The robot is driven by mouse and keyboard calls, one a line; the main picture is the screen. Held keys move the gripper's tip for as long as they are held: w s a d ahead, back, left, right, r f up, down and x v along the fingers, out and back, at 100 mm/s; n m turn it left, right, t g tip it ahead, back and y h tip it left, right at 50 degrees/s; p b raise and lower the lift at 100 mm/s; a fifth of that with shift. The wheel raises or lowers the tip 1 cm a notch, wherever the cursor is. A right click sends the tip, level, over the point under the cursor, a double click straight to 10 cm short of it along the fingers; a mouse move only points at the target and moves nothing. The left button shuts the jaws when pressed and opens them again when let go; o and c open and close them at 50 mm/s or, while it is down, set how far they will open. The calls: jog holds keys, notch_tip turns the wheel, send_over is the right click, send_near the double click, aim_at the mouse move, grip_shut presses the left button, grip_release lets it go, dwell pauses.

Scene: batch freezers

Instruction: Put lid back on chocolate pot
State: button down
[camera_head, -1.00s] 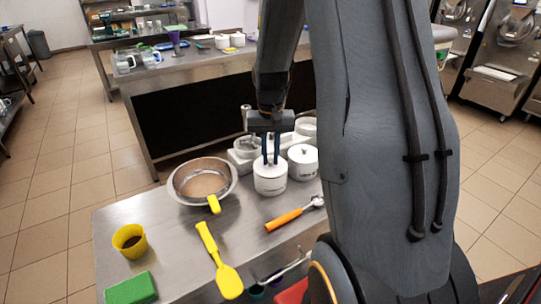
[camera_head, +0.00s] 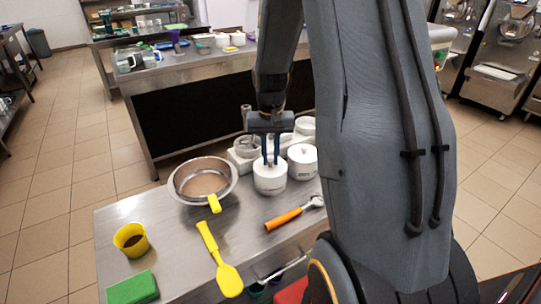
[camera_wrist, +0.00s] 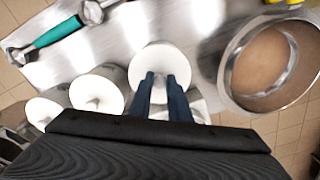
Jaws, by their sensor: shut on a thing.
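The white chocolate pot (camera_head: 270,184) with dark lettering stands upright on the steel table, right of the wide metal pan. My gripper (camera_head: 271,161) is directly above it, pointing down, its fingers closed on the knob of the white lid. In the wrist view, my gripper (camera_wrist: 164,84) reaches over the round white lid (camera_wrist: 162,58), which hides the pot below. The lid appears level and over the pot's mouth. I cannot tell whether it is fully seated on the rim.
A similar lidded pot (camera_head: 303,162) stands close on the right, with white containers behind. The metal pan (camera_head: 186,196) is close on the left.

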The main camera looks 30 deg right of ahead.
dwell(0.3)
jog(key=c, duration=1.1)
grip_release()
jog(key=shift+r, duration=0.15)
jog(key=shift+r+p, duration=2.75)
jog(key=shift+r, duration=0.65)
grip_shut()
jog(key=shift+f, duration=0.3)
